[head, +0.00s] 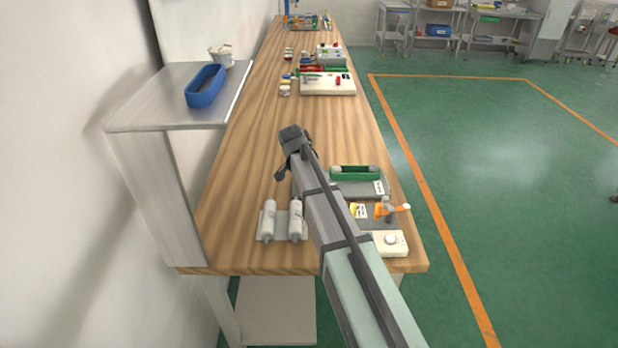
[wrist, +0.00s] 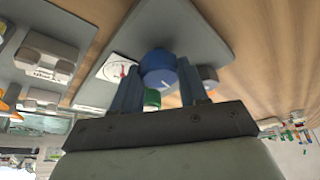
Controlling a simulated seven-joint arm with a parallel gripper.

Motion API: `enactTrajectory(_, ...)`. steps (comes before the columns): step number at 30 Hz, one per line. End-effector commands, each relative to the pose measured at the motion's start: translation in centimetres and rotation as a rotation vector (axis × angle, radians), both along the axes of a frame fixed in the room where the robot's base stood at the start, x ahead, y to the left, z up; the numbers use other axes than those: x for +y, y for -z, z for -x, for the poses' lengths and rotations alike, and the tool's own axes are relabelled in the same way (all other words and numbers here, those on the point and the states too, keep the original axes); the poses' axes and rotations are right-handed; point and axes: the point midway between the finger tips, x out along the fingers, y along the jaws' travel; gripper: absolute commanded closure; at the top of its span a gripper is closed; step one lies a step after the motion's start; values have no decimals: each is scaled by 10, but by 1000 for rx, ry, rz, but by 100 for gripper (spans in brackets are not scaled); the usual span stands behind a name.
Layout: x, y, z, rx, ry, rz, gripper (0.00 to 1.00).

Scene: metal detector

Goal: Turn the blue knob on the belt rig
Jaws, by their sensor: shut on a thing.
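The blue knob (wrist: 158,74) shows in the wrist view, with a short white mark on its face. It stands on a grey plate (wrist: 185,25), presumably part of the belt rig. My gripper (wrist: 159,66) has one finger on each side of the knob and is shut on it. A white dial with a red mark (wrist: 116,68) and a grey round part (wrist: 207,77) sit beside the knob. A green part (wrist: 152,98) shows between the fingers. In the head view my arm reaches over the bench to my gripper (head: 293,140); the blue knob is hidden there.
The wooden bench (head: 250,160) also carries white cylinders (head: 282,222), a green-topped grey unit (head: 355,174), an orange-handled part (head: 392,209) and a white box with a knob (head: 389,243). A blue tray (head: 206,88) stands on the left side shelf. The bench left of my arm is mostly clear.

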Motion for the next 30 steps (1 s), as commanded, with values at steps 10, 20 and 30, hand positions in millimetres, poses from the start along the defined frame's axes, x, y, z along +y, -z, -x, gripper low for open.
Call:
enactTrajectory(10, 0, 0, -1, -2, 76, 0, 87)
enactTrajectory(20, 0, 0, -1, -2, 80, -1, 87)
enactTrajectory(30, 0, 0, -1, 0, 80, 0, 31)
